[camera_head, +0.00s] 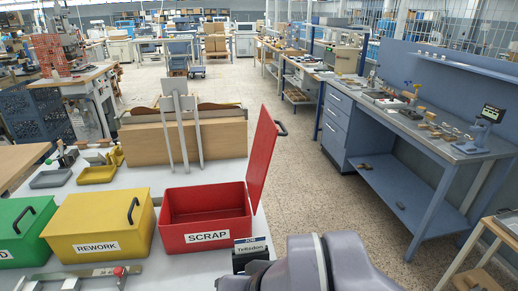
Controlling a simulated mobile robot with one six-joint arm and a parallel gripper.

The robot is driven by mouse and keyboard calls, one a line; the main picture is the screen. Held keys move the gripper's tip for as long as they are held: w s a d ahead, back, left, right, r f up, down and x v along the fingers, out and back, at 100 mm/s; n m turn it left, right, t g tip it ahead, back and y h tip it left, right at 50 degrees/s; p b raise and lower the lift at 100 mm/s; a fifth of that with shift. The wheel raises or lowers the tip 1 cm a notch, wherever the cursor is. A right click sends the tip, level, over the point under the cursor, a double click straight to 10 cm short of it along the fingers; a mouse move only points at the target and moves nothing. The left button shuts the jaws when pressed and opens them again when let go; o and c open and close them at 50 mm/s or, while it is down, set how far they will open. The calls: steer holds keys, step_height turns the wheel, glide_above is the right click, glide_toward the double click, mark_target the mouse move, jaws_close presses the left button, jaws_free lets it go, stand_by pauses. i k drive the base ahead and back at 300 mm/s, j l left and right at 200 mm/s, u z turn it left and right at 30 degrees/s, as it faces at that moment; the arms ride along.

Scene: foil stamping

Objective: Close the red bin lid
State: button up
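The red bin (206,234), labelled SCRAP, stands on the white table at the lower middle of the head view. Its red lid (262,158) is open and stands nearly upright along the bin's right side. A dark handle (282,128) sits on the lid's outer right face, near its top. The inside of the bin looks empty. A grey link of my arm shows at the bottom, right of the bin. My gripper is not in view.
A yellow REWORK bin (101,228) and a green bin (22,230), both lidded shut, stand left of the red bin. A small job card holder (250,250) is close to the red bin's front right corner. A wooden box (183,139) stands behind. Open floor (310,200) lies to the right, before a blue workbench (400,120).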

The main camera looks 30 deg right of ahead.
mark_target(267, 132)
steer(key=k+l+u, duration=0.1)
steer(key=l, duration=0.3)
steer(key=l+u, duration=0.1)
steer(key=l, duration=0.3)
steer(key=k+l, duration=0.15)
steer(key=l, duration=0.2)
steer(key=k+l+u, duration=0.15)
steer(key=l, duration=0.25)
steer(key=k+l+u, duration=0.1)
steer(key=l, duration=0.25)
